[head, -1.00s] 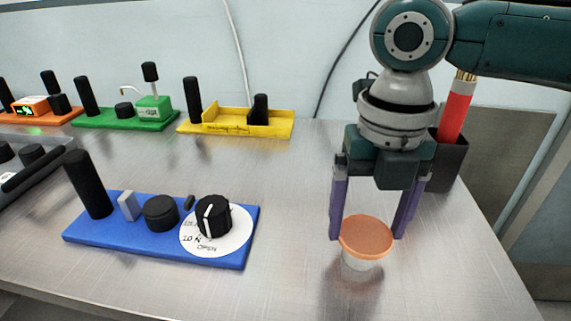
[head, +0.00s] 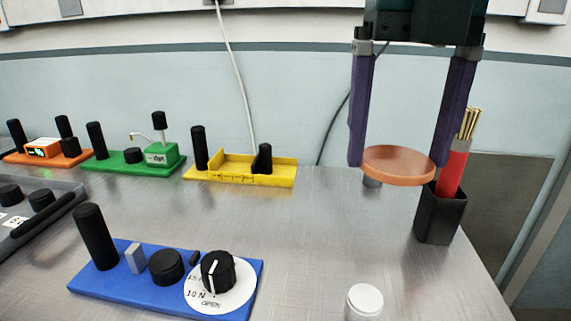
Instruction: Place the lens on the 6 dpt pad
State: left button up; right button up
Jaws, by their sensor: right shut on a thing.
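The lens (head: 398,165) is an orange disc. My right gripper (head: 398,160) is shut on it, one purple finger at each side, and holds it roughly level above the table at the right. The green module (head: 124,164) at the back left carries a box with a label (head: 158,157) that seems to read "dpt"; its number is too small to read. I cannot make out a pad clearly marked 6 dpt. A short white cylinder (head: 365,301) with a bare top stands at the front, below the lens. My left gripper is not in view.
A blue module with a black dial (head: 217,272) lies at front left. A yellow tray module (head: 276,178) and an orange module (head: 70,157) stand at the back. A black holder (head: 438,218) with a red tool stands right of the lens. The table's middle is clear.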

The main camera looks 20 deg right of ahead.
aim_at(40, 194)
jog(key=i+j, duration=0.2)
jog(key=j, duration=0.2)
jog(key=i+j+z, duration=0.15)
jog(key=i+j, duration=0.25)
jog(key=j, duration=0.35)
jog(key=i+j+z, duration=0.15)
jog(key=j, duration=0.25)
jog(key=i+j, duration=0.25)
jog(key=j, duration=0.2)
jog(key=i+j+z, duration=0.15)
jog(key=j, duration=0.25)
jog(key=i+j, duration=0.15)
jog(key=j, duration=0.3)
jog(key=i+j+z, duration=0.15)
jog(key=j, duration=0.3)
